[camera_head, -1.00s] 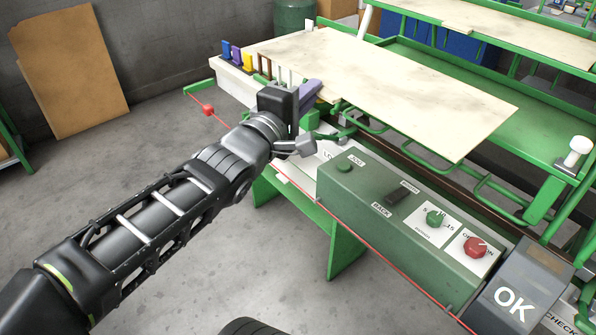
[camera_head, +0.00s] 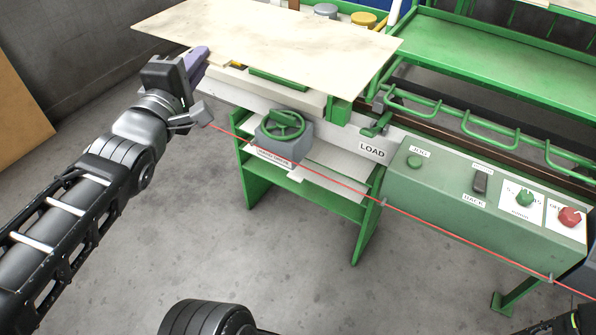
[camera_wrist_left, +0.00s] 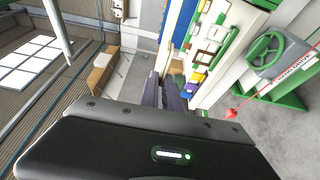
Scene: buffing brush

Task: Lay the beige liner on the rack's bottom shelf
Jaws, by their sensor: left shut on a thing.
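The beige liner (camera_head: 270,45) is a thin, flat, stained sheet, held out roughly level above the left end of the green machine. My left gripper (camera_head: 194,62) is shut on its near left edge in the head view. The purple-grey fingers of my left gripper (camera_wrist_left: 165,92) also show in the left wrist view, where the liner cannot be made out clearly. A green frame with shelves (camera_head: 320,200) stands below the liner, under the machine's end; I cannot tell whether it is the rack. My right gripper is not in view.
A grey block with a green handwheel (camera_head: 284,127) juts out near the liner. The green control box (camera_head: 480,195) has knobs. A red cord (camera_head: 330,182) runs along the machine's front. A green shelf (camera_head: 480,50) lies behind. The grey floor (camera_head: 130,240) in front is clear.

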